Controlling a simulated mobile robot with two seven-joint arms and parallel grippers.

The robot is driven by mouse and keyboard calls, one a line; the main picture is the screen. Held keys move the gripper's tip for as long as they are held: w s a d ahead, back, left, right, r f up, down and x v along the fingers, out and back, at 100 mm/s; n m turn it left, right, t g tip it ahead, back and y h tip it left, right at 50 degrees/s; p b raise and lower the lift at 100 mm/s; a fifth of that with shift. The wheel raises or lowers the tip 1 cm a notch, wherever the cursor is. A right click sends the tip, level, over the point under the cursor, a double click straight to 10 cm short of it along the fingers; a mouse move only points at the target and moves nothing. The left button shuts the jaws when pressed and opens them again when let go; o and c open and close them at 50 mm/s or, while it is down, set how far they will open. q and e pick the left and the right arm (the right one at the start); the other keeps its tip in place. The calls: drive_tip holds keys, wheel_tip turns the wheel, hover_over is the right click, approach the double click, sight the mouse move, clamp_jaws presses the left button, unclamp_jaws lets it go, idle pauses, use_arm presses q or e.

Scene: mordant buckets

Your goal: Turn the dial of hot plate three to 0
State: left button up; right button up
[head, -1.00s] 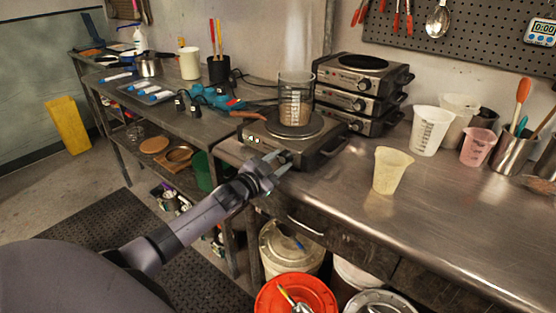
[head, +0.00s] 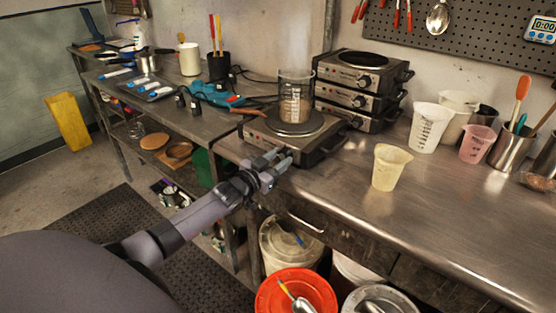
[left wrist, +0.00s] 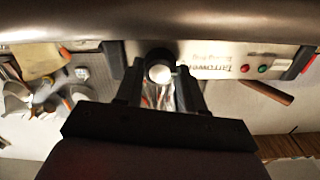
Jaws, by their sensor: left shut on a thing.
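The hot plate (head: 262,140) at the left end of the steel bench carries a glass beaker (head: 296,106) with brown contents on its round burner. My left gripper (head: 279,157) is at the front face of this hot plate. In the left wrist view, its two fingers stand on either side of a dark round dial (left wrist: 159,56) with a pale centre, shut on it. The front panel (left wrist: 225,62) appears upside down there, with lettering and a red and a green light. The dial's marks and pointer cannot be read. My right gripper is not in view.
More hot plates (head: 352,82) are stacked behind, with dials facing forward. A yellowish cup (head: 391,167) and a white measuring jug (head: 430,127) stand to the right. Buckets, including one with an orange lid (head: 297,291), sit below the bench. The bench front right is clear.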

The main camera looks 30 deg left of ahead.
use_arm(q)
drive_tip(key=o, duration=1)
drive_tip(key=shift+o, duration=0.2)
drive_tip(key=shift+s, duration=0.1)
drive_tip(key=s, duration=0.7)
drive_tip(key=shift+a, duration=0.3)
drive_tip(key=s+d+f+g, duration=0.2)
drive_tip(key=s+d+f, duration=0.3)
drive_tip(key=s, duration=0.3)
drive_tip(key=s+d+f+g, duration=0.3)
drive_tip(key=s+d+f, duration=0.3)
drive_tip(key=s+d, duration=0.2)
drive_tip(key=s+d+f+g+h, duration=0.1)
drive_tip(key=s+d+f+g, duration=0.1)
drive_tip(key=s+d+f, duration=0.4)
drive_tip(key=s, duration=0.4)
drive_tip(key=shift+d+n+g, duration=0.25)
drive_tip(key=shift+n+g, duration=0.05)
